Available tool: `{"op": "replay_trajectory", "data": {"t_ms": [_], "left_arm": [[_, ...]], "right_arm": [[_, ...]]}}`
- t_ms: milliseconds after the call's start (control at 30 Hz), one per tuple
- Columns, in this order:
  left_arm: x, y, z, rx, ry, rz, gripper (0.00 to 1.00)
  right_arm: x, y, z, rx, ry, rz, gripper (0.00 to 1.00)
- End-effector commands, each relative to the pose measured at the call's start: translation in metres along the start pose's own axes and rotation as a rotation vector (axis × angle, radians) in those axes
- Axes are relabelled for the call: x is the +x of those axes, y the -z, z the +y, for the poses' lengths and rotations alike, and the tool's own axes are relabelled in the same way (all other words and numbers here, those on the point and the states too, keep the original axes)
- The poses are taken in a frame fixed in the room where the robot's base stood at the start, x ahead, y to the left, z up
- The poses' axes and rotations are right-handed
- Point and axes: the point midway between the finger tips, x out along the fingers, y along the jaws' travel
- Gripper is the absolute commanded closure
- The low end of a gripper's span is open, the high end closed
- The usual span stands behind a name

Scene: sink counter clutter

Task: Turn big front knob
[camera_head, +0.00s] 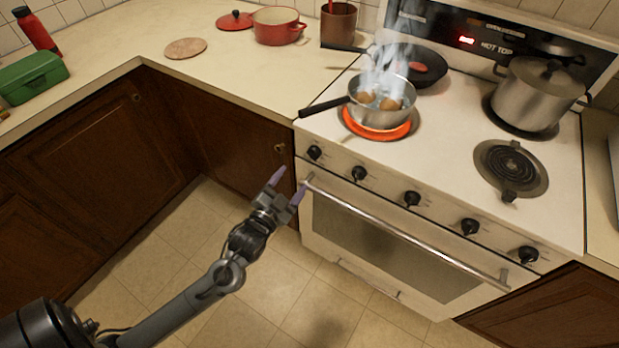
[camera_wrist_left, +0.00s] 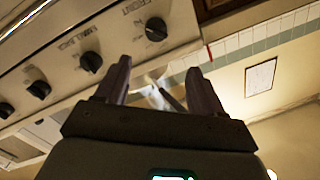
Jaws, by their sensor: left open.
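Several black knobs line the stove's front panel. The leftmost knob (camera_head: 314,152) is closest to my left gripper (camera_head: 287,186). That gripper is open and empty, apart from the panel, to the left of the oven handle and below this knob. In the left wrist view a black knob (camera_wrist_left: 156,29) with lettering that seems to read "FRONT" sits above the space between my fingertips (camera_wrist_left: 159,67). Another knob (camera_wrist_left: 90,62) is to its left, with label text beside it. My right gripper is not in view.
A steaming pan (camera_head: 378,116) with food stands on the glowing orange front left burner (camera_head: 362,135). Its handle (camera_head: 323,108) sticks out left over the stove edge. The oven handle bar (camera_head: 405,232) runs below the knobs. A lidded pot (camera_head: 538,94) stands at the back right.

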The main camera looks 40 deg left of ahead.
Motion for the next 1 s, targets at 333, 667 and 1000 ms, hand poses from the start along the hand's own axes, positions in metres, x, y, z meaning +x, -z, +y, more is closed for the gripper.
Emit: {"op": "replay_trajectory", "data": {"t_ms": [333,667,1000], "left_arm": [[0.014,-0.015,0.011,0.0,0.011,0.021,0.32],[0.061,-0.014,0.01,0.001,0.012,0.021,0.32],[0.105,-0.013,0.01,0.001,0.01,0.02,0.32]], "right_arm": [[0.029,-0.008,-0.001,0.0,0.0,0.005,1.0],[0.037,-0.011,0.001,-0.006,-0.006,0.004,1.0],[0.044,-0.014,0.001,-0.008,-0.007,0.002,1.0]]}}
